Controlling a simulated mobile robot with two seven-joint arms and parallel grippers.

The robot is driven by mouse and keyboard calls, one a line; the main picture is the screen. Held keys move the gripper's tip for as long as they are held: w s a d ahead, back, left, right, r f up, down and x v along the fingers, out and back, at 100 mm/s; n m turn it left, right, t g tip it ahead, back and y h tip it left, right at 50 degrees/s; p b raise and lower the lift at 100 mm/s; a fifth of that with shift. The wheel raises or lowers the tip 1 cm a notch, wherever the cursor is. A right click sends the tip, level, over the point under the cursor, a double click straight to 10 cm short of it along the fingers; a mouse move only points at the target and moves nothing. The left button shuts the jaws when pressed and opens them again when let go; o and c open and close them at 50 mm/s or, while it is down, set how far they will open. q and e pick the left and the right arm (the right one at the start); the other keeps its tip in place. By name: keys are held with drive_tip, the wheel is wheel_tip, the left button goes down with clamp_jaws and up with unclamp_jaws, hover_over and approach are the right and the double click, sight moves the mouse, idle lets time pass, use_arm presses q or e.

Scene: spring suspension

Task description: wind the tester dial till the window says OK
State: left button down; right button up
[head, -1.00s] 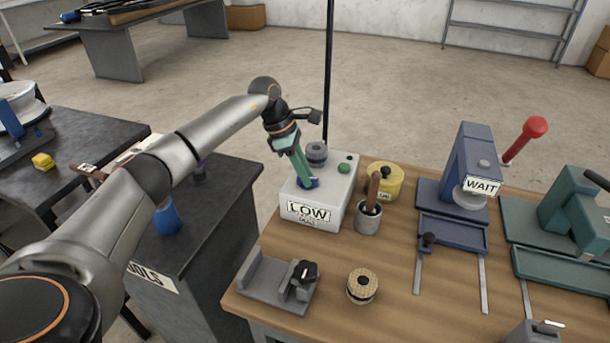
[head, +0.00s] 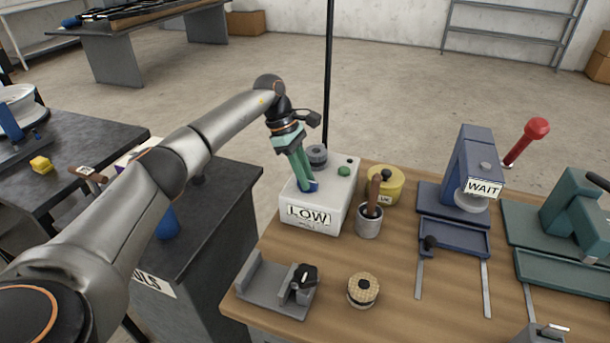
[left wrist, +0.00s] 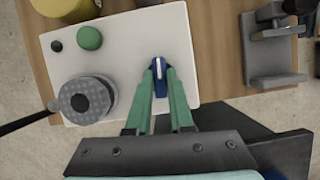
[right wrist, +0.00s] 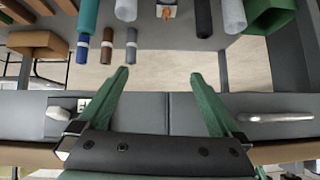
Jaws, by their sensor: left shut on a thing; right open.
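The tester is a white box (head: 328,208) at the back left of the wooden bench, and its front window (head: 309,215) reads LOW. A blue dial (left wrist: 160,90) with a white pointer sits on its top. My left gripper (head: 305,186) reaches down from above and is shut on the blue dial; in the left wrist view its green fingers (left wrist: 158,88) close on the dial from both sides. A grey knurled cylinder (head: 316,154) and a green button (head: 344,170) are also on the tester's top. My right gripper (right wrist: 160,85) is open and empty, away from the tester.
A grey cup with a brush (head: 368,219) and a yellow tin (head: 384,184) stand close to the tester's right. A blue press (head: 472,170) with a WAIT sign is further right. A grey fixture (head: 277,282) and a round spool (head: 362,289) lie in front.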

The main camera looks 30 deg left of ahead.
use_arm(q)
drive_tip(key=c, duration=0.8)
unclamp_jaws()
drive_tip(key=shift+a+r, duration=0.1)
drive_tip(key=shift+r, duration=0.15)
drive_tip(key=v, duration=1.2)
drive_tip(key=shift+r+p, duration=0.15)
drive_tip(key=shift+p, duration=0.15)
